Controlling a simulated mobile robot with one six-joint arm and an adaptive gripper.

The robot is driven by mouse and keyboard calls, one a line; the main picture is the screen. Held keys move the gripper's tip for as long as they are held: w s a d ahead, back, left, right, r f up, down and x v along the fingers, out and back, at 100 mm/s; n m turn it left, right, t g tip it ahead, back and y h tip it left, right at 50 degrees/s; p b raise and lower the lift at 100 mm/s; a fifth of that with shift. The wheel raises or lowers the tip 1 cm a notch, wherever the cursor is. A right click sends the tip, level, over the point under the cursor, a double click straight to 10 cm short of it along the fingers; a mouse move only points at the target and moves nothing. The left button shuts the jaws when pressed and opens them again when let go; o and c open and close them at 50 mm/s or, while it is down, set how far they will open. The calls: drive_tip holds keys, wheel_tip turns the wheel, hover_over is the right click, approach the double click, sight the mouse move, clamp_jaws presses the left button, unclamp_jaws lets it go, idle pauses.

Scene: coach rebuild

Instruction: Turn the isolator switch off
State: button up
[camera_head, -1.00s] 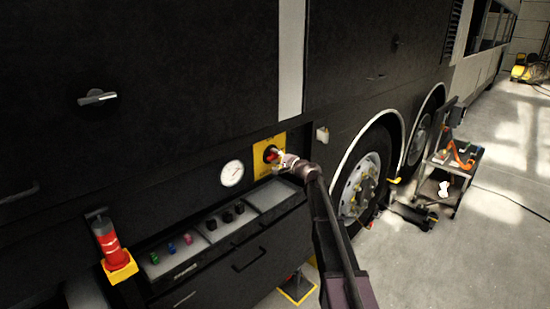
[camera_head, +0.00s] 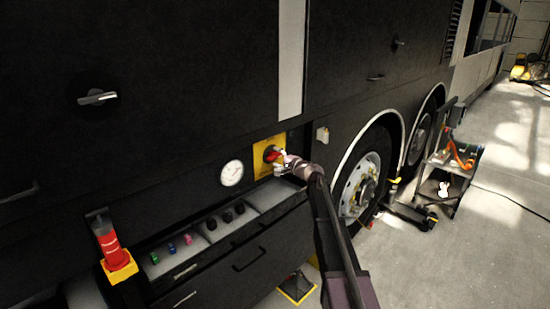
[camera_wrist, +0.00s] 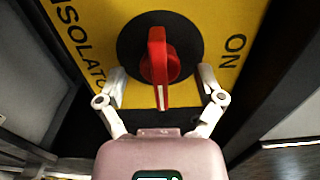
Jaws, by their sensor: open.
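The isolator switch is a red handle (camera_wrist: 158,62) on a black round base (camera_wrist: 185,42), set on a yellow plate (camera_wrist: 108,14) with "ISOLATOR" and "ON" lettering. In the wrist view the handle's white-marked end points down, toward my gripper (camera_wrist: 162,92). My gripper is open, its two pale fingers on either side of the handle's lower end with gaps on both sides. In the head view the red handle (camera_head: 273,155) shows on the yellow plate (camera_head: 259,170), with my gripper (camera_head: 280,157) right at it, partly hiding it.
A round white gauge (camera_head: 231,173) is left of the yellow plate. Below is a tray with several coloured knobs and black knobs (camera_head: 226,216). A wheel (camera_head: 359,187) and a tool cart (camera_head: 449,172) are to the right.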

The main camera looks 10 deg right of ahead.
drive_tip(key=v, duration=1.1)
drive_tip(key=s+a+f+n+g+h, duration=0.1)
drive_tip(key=s+a+f+n+g, duration=0.4)
drive_tip(key=s, duration=0.3)
drive_tip(key=s+a+f+n+g+h, duration=0.1)
drive_tip(key=s+a+f+n+g, duration=0.15)
drive_tip(key=s+a+f, duration=0.45)
drive_tip(key=s+d+f+n+g+h, duration=0.1)
drive_tip(key=s+d+f+g+h, duration=0.1)
drive_tip(key=s, duration=0.8)
drive_tip(key=s+d+f+n+g+h, duration=0.2)
drive_tip(key=s+d+f+g+h, duration=0.1)
drive_tip(key=s, duration=0.8)
drive_tip(key=f+g+h, duration=0.1)
drive_tip(key=g+h, duration=0.1)
drive_tip(key=h, duration=0.1)
drive_tip(key=shift+f+h, duration=0.3)
drive_tip(key=shift+s+n, duration=0.1)
drive_tip(key=shift+n, duration=0.15)
drive_tip(key=shift+c, duration=0.2)
